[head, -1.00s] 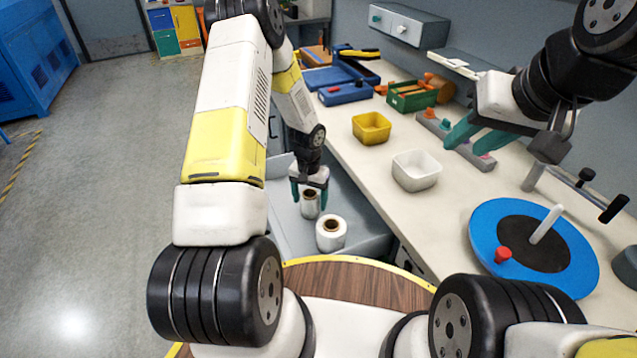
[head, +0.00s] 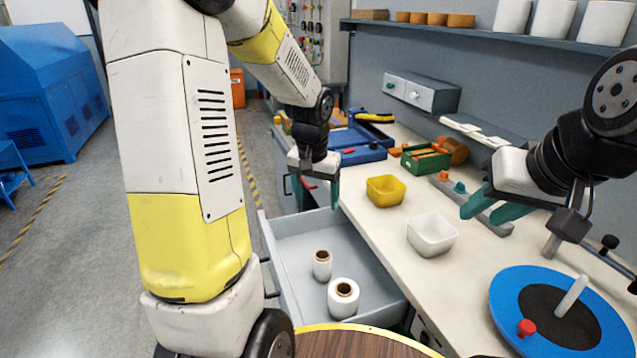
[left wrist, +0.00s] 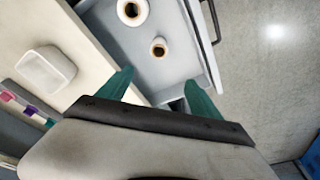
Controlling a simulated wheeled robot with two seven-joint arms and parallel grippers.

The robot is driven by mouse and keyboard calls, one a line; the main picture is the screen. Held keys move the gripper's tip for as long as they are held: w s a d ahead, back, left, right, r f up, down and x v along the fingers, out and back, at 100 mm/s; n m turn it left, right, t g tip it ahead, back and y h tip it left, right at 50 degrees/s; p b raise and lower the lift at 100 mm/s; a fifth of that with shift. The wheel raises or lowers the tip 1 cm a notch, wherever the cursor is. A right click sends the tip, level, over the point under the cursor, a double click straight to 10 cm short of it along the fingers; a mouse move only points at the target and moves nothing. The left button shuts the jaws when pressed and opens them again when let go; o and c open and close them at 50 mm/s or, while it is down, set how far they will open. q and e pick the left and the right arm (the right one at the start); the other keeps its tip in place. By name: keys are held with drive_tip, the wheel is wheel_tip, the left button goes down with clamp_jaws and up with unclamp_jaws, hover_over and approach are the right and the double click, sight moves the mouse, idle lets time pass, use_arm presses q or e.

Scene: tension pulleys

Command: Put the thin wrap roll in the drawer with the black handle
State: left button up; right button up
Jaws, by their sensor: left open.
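The thin wrap roll (head: 322,265) stands upright in the open grey drawer (head: 282,276), beside a thicker wrap roll (head: 343,298). Both rolls are white with brown cores, and both also show in the left wrist view, the thin one (left wrist: 160,49) nearer my fingers. A black handle (left wrist: 214,22) runs along the drawer front in that view. My left gripper (head: 318,200) is open and empty, raised above the drawer's far end and clear of the thin roll. My right gripper (head: 483,214) has its teal fingers apart and empty over the bench.
On the bench stand a white bin (head: 432,235), a yellow bin (head: 385,191) and a blue turntable (head: 510,295) with a red knob. A blue tray (head: 355,142) and a green box (head: 426,162) lie farther back. A round wooden top (head: 350,345) borders the drawer's near end.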

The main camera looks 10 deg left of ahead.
use_arm(q)
drive_tip(key=s+d+r+t+h, duration=0.1)
drive_tip(key=s+r+t, duration=0.1)
drive_tip(key=s+r, duration=0.5)
drive_tip(key=s+d+r+t+h, duration=0.1)
drive_tip(key=s+r+t, duration=0.1)
drive_tip(key=s+r, duration=0.5)
drive_tip(key=s, duration=0.5)
drive_tip(key=shift+d+r+n, duration=0.25)
drive_tip(key=shift+r+n, duration=0.1)
drive_tip(key=shift+n, duration=0.05)
